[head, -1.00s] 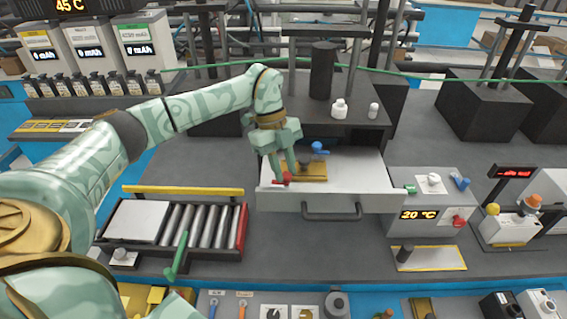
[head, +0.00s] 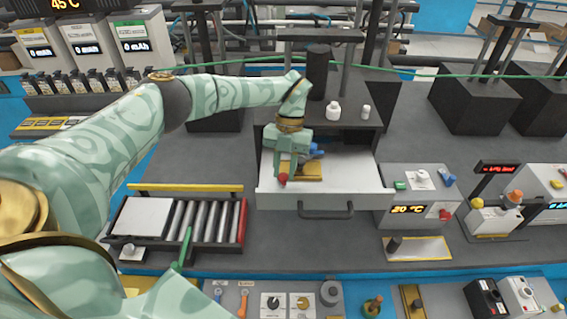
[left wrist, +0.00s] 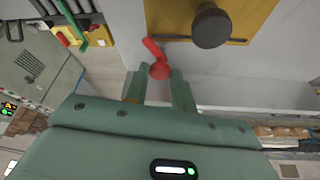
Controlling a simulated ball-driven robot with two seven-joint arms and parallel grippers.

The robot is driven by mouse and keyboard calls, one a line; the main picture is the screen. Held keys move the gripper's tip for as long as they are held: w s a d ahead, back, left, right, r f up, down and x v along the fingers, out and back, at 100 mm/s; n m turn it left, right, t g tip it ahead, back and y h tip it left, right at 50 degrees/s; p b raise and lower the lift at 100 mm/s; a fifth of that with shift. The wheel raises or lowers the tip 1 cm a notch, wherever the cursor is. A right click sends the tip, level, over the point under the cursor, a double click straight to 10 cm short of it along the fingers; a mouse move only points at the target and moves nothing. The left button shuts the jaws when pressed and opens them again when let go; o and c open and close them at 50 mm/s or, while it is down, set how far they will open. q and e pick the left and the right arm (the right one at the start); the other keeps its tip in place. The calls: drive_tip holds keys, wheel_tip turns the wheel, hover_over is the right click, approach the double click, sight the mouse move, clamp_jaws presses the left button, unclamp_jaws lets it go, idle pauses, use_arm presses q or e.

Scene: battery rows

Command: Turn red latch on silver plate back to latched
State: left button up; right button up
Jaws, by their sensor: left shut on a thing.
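The red latch (head: 283,179) is at the front left of a pale silver surface (head: 350,184) in an open drawer-like tray. In the left wrist view the red latch (left wrist: 158,62) shows as a short bent lever, with its lower end between my fingertips. My left gripper (head: 286,168) points down over it and is shut on it; the gripper also shows in the left wrist view (left wrist: 159,80). The latch's base is partly hidden by the fingers. My right gripper is not in view.
A gold plate (head: 312,172) lies right beside the gripper; its dark knob (left wrist: 211,27) shows in the left wrist view. A blue lever (head: 317,150) is partly hidden behind the gripper. The tray's front has a dark handle (head: 325,212). White bottles (head: 333,111) stand behind.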

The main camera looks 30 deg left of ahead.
use_arm(q)
drive_tip(key=m, duration=0.2)
drive_tip(key=m+y+p, duration=0.1)
drive_tip(key=m, duration=0.1)
drive_tip(key=shift+d+r+y, duration=0.15)
drive_tip(key=shift+d+y, duration=0.05)
drive_tip(key=shift+y, duration=0.1)
drive_tip(key=shift+d+m+y+p, duration=0.1)
drive_tip(key=shift+m+y+p, duration=0.35)
drive_tip(key=shift+m, duration=0.45)
drive_tip(key=o, duration=1)
drive_tip(key=b+v, duration=0.2)
drive_tip(key=v, duration=1.4)
